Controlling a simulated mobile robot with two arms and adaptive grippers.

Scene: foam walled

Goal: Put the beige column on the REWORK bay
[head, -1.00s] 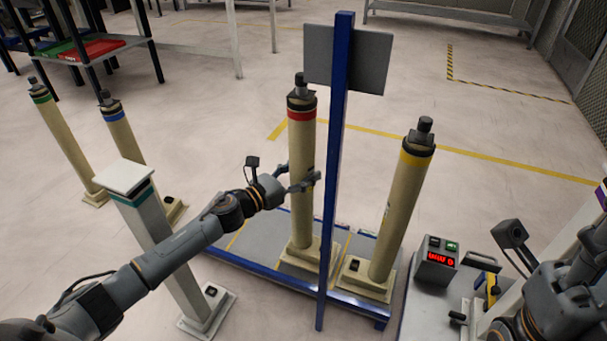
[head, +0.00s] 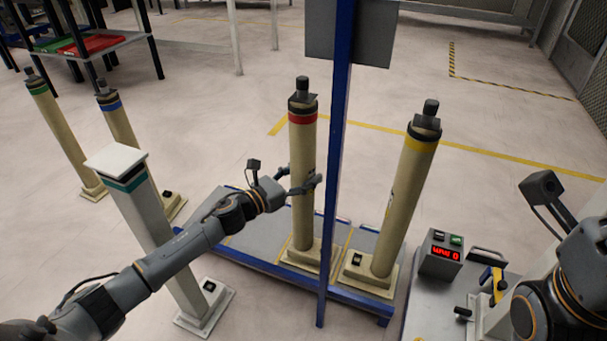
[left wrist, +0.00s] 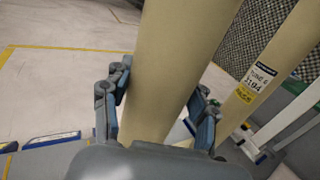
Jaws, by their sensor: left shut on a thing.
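A beige column with a red band (head: 302,165) stands upright on a low grey platform with blue edges (head: 250,263). My left gripper (head: 303,186) is around its upper middle. In the left wrist view the fingers (left wrist: 158,118) are shut on the beige column (left wrist: 175,60), one on each side. A second beige column, yellow-banded (head: 405,205), stands to the right on the same platform; its label shows in the left wrist view (left wrist: 258,80). No REWORK lettering is readable. My right arm is at the lower right; its fingers are not visible.
A blue post (head: 335,160) with a grey sign seen from behind stands in front of the platform. A pale post with a white top (head: 150,215) stands left. Green-banded (head: 55,125) and blue-banded columns (head: 122,135) stand further left. A box with a red display (head: 441,254) is right.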

